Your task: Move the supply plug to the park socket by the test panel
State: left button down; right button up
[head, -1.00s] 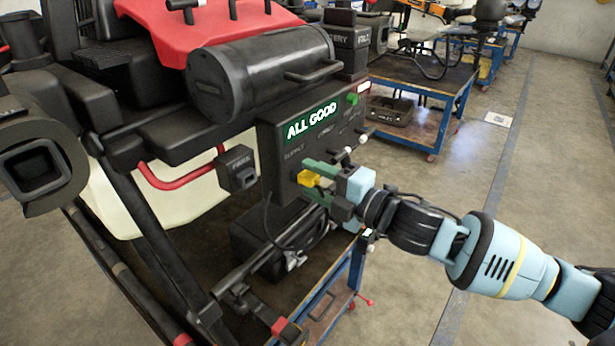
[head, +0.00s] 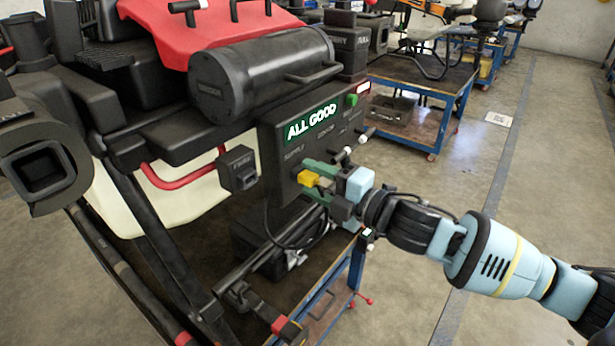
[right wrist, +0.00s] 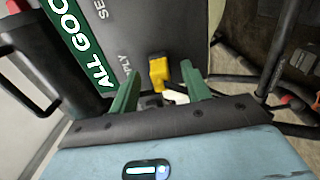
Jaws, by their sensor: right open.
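The yellow supply plug (head: 308,178) sits at the face of the dark test panel (head: 286,160), below the SUPPLY label. It also shows in the right wrist view (right wrist: 158,72). My right gripper (head: 316,181) is open, its green fingers pointing at the panel. In the right wrist view its fingertips (right wrist: 161,72) stand on either side of the plug, with gaps visible; depth contact is hard to tell. The park socket (head: 238,168) is a black box marked PARK, left of the panel. Its opening is not clear. My left gripper is not in view.
The panel's lit screen (head: 312,123) reads ALL GOOD. A black cable (head: 272,232) loops below the panel. A black cylinder (head: 262,72) lies above it, and a red pipe (head: 178,182) runs left of the park socket. Open floor (head: 420,250) lies to the right.

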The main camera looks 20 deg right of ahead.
aim_at(316, 181)
jog(key=shift+c, duration=0.5)
grip_shut()
jog(key=shift+v, duration=1.55)
jog(key=shift+p+v, duration=0.3)
jog(key=shift+v, duration=1.15)
